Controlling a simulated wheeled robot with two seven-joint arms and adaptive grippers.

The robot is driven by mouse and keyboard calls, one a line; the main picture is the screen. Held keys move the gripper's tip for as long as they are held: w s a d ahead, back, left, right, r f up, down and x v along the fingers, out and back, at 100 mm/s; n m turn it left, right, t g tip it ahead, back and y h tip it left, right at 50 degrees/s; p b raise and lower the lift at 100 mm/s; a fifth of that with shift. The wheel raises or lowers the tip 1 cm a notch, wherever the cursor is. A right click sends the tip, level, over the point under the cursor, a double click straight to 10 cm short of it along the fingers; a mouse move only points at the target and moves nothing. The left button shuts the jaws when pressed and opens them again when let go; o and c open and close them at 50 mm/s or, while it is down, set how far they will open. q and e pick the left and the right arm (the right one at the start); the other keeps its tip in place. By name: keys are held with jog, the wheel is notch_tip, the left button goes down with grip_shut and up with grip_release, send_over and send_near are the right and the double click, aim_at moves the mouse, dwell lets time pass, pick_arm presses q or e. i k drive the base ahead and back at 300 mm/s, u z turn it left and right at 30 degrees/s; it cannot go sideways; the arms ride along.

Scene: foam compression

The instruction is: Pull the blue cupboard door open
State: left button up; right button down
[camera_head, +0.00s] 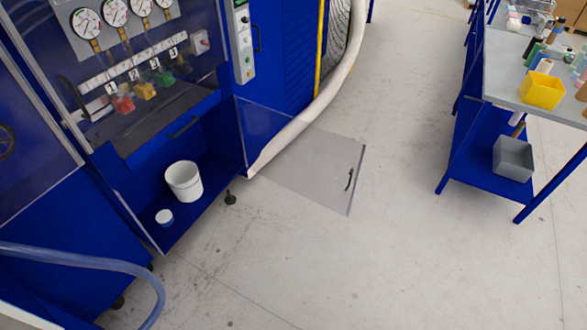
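The blue cupboard (222,150) is part of a large blue machine on the left. Its low compartment stands uncovered and shows a white bucket (184,184) and a small white-and-blue cup (164,217). A see-through door panel (310,165) stands swung out to the right of this compartment, with a black handle (349,180) near its outer edge. Another dark handle (183,127) is just above the compartment. I cannot tell for certain which panel is the blue cupboard door. Neither of my grippers is in view.
A white hose (335,85) curves down beside the see-through panel. A bluish hose (100,260) crosses the lower left. A blue-framed bench (500,75) on the right carries a yellow bin (541,91), with a grey bin (513,157) below. Floor (390,260) between is clear.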

aim_at(267, 17)
jog(key=k, duration=0.1)
jog(key=z, duration=1.5)
jog(key=i, duration=4.6)
jog(key=u, duration=3.85)
jog(key=i, duration=1.05)
jog(key=u, duration=0.05)
